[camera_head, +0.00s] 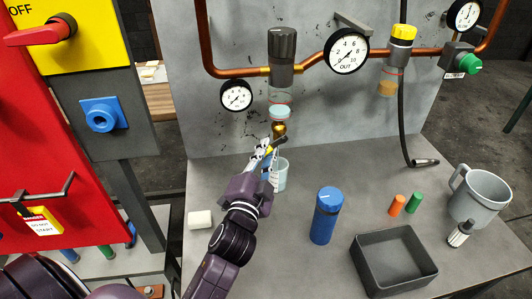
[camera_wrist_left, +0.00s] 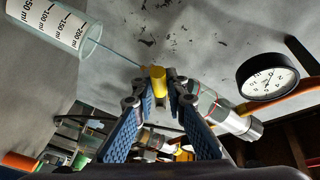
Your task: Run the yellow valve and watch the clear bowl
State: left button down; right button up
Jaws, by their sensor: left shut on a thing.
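The yellow valve (camera_wrist_left: 158,80) sits between my left fingertips in the left wrist view. My left gripper (camera_wrist_left: 160,92) is shut on it. In the head view the left gripper (camera_head: 272,147) reaches up to the brass fitting (camera_head: 279,128) under the clear bowl, partly covering it. The clear bowl (camera_head: 280,112) hangs below the dark grey knob and shows some light blue inside. A clear measuring beaker (camera_head: 281,177) stands below, partly behind the gripper. It also shows in the left wrist view (camera_wrist_left: 70,35), with a thin line running from the valve towards it. My right gripper is not in view.
A blue canister (camera_head: 325,216), an open grey tray (camera_head: 393,260), orange (camera_head: 397,205) and green (camera_head: 414,203) cylinders and a grey mug (camera_head: 478,197) stand on the right. A white block (camera_head: 199,220) lies left. Copper pipes and gauges line the back panel.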

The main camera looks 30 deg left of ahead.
pick_arm(q)
jog(key=c, duration=2)
grip_release()
jog(key=shift+o, duration=0.2)
jog(key=v, duration=0.7)
jog(key=shift+s+d, duration=0.15)
jog(key=shift+s, duration=0.15)
dwell(4.4)
